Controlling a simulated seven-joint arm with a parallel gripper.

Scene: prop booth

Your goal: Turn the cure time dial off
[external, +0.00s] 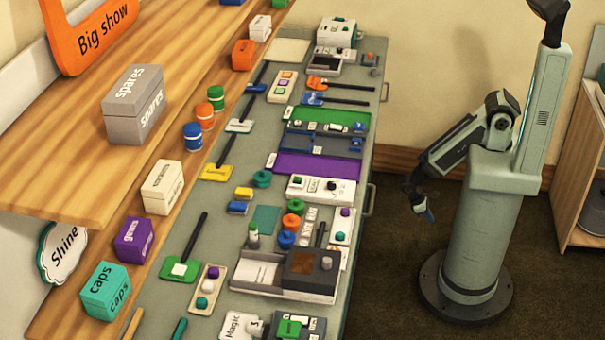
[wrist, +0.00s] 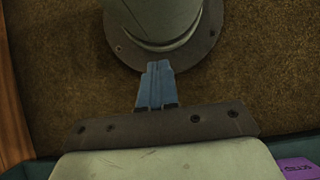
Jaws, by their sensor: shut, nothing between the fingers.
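My gripper (external: 426,214) hangs low over the floor beside my base, well to the right of the bench. In the wrist view its two blue fingertips (wrist: 157,68) are closed together with nothing between them, above the carpet. No label reading cure time is legible. A white panel (external: 309,190) farther back also has a dark knob (external: 331,185). I cannot tell which knob is the cure time dial, nor its setting.
The long grey bench (external: 190,303) is crowded with tools, trays and small jars. A wooden shelf (external: 60,190) with labelled boxes runs along its left. Open carpet (external: 400,290) lies between bench and my base. A wooden cabinet (external: 585,160) stands at the right.

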